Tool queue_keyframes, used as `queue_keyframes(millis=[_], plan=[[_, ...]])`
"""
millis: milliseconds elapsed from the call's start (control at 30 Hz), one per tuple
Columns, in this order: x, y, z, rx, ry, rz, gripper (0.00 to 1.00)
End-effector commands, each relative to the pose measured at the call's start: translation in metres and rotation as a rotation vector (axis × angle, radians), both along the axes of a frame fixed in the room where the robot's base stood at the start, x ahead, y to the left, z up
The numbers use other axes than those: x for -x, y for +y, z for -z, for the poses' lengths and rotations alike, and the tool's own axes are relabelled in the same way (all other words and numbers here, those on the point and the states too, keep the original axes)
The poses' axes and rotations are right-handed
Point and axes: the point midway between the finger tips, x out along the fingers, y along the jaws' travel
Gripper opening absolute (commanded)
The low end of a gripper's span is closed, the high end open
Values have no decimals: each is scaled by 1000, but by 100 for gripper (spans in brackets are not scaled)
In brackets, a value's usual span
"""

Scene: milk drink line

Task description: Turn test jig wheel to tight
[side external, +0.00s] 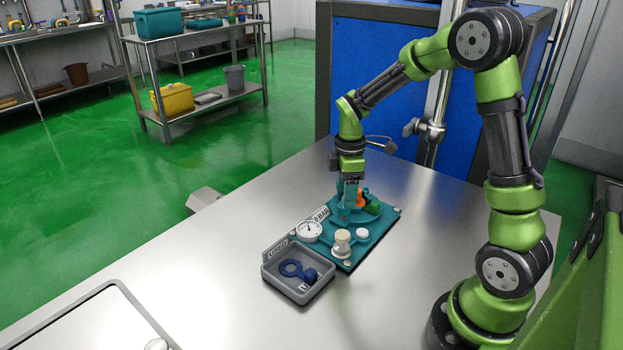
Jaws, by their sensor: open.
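The test jig is a teal plate (371,245) on the steel table, with teal, orange and green parts at its far end. An orange part (361,200) shows just right of my gripper; I cannot tell whether it is the wheel. A round white gauge (309,231) stands at the plate's left edge, beside a sign (321,215) that seems to read 0 BAR. My gripper (348,203) points down over the far end of the jig, with its jaws open. The fingertips are small and partly merge with the teal parts, so contact cannot be made out.
A grey tray (270,276) holding dark blue parts (297,270) sits in front of the jig. A cream-topped fitting (342,240) and a white cap (362,233) stand on the plate's near half. A flat panel (85,325) lies front left. The table between is bare.

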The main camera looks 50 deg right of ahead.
Motion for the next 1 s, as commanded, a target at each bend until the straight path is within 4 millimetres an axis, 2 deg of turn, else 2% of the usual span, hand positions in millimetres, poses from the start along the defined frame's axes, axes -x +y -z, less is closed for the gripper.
queue_keyframes(millis=[100,200,567,667,933,1000], plan=[[0,0,18,0,3,1,60],[0,0,26,-1,2,1,60],[0,0,31,0,-1,1,60],[0,0,31,0,-1,1,48],[0,0,31,0,-1,1,7],[0,0,31,0,-1,1,4]])
